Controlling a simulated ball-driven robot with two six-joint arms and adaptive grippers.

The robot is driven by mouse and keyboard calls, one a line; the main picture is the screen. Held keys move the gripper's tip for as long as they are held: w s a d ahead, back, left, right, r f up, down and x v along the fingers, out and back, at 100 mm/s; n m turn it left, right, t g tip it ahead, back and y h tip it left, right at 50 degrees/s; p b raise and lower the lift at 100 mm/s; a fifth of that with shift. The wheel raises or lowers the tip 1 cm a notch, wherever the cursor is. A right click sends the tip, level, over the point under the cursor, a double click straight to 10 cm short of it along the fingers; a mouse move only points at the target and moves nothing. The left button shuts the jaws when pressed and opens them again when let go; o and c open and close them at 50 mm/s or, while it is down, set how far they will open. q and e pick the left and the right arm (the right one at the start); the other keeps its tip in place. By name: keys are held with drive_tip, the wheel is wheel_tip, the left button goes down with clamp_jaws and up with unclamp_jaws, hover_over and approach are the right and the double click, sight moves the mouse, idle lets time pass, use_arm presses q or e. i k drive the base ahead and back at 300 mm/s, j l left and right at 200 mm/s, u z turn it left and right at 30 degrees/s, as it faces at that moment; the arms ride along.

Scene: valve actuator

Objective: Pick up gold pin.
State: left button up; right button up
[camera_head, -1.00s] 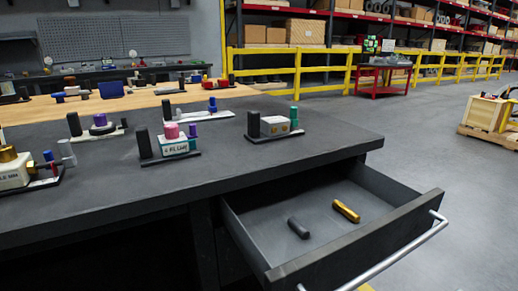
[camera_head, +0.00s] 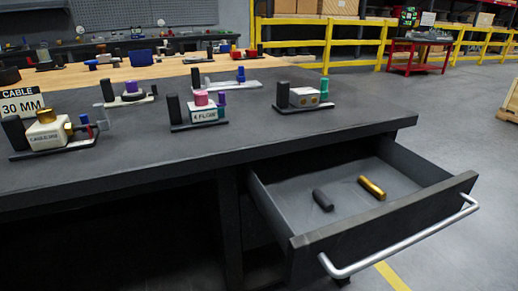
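The gold pin (camera_head: 371,187) lies on the floor of the open drawer (camera_head: 300,194), toward its right side. A shorter dark grey pin (camera_head: 323,200) lies to its left in the same drawer, apart from it. Both pins lie on their sides and nothing covers them. Neither of my grippers is in view.
The drawer's front carries a silver bar handle (camera_head: 402,240). The dark workbench (camera_head: 230,146) above holds several valve assemblies, including a white one with a gold top (camera_head: 46,133). Yellow railing (camera_head: 340,42) and a red cart (camera_head: 418,55) stand behind. Open floor lies to the right.

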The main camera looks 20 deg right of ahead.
sight(374, 190)
drive_tip(key=l+z, duration=0.2)
drive_tip(key=z, duration=1.15)
